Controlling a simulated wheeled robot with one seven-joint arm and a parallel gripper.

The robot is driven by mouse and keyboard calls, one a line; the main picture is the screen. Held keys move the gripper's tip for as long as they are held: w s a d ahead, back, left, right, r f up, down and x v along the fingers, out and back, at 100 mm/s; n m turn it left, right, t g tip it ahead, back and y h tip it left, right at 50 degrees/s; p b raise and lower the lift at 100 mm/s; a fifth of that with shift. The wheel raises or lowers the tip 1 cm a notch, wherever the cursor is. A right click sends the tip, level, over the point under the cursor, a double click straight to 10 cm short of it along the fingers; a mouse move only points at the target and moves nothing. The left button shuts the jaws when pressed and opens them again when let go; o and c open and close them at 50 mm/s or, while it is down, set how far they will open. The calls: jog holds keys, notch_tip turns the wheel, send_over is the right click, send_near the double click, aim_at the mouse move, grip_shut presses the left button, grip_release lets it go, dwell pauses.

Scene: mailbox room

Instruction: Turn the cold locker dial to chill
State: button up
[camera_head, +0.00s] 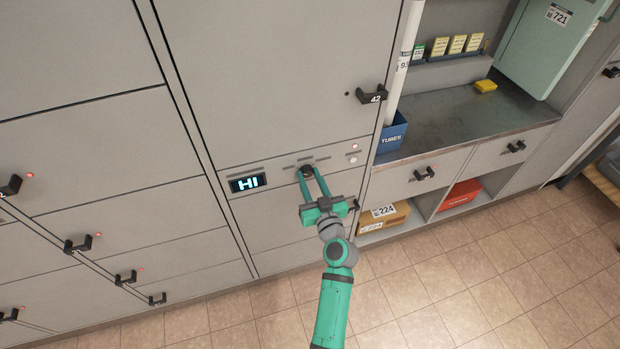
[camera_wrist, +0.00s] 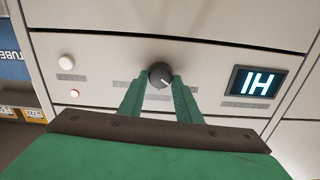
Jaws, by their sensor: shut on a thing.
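The cold locker dial (camera_head: 307,171) is a small dark round knob on the grey panel below the large locker door. In the wrist view the dial (camera_wrist: 160,75) shows a white pointer line slanting toward the lower right. My green gripper (camera_head: 314,183) reaches the panel from below, with its fingers on either side of the dial. In the wrist view my gripper's fingertips (camera_wrist: 160,82) flank the knob and are shut on it. The labels around the dial are too small to read.
A red light (camera_head: 355,146) and a white button (camera_head: 352,160) sit right of the dial. A black handle (camera_head: 372,95) marked 42 is above. A blue tubes bin (camera_head: 391,134) stands on the counter at right. The tiled floor (camera_head: 440,290) is clear.

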jog(key=m, duration=0.6)
jog(key=shift+d+m, duration=0.1)
jog(key=shift+m, duration=0.2)
jog(key=m, duration=0.3)
jog(key=shift+d+f+m, duration=0.1)
jog(key=shift+d+m, duration=0.05)
jog(key=shift+m, duration=0.15)
jog(key=m, duration=0.2)
jog(key=shift+m, duration=0.4)
jog(key=m, duration=0.4)
jog(key=shift+f, duration=0.2)
jog(key=m, duration=0.6)
jog(key=shift+f, duration=0.1)
jog(key=o, duration=1)
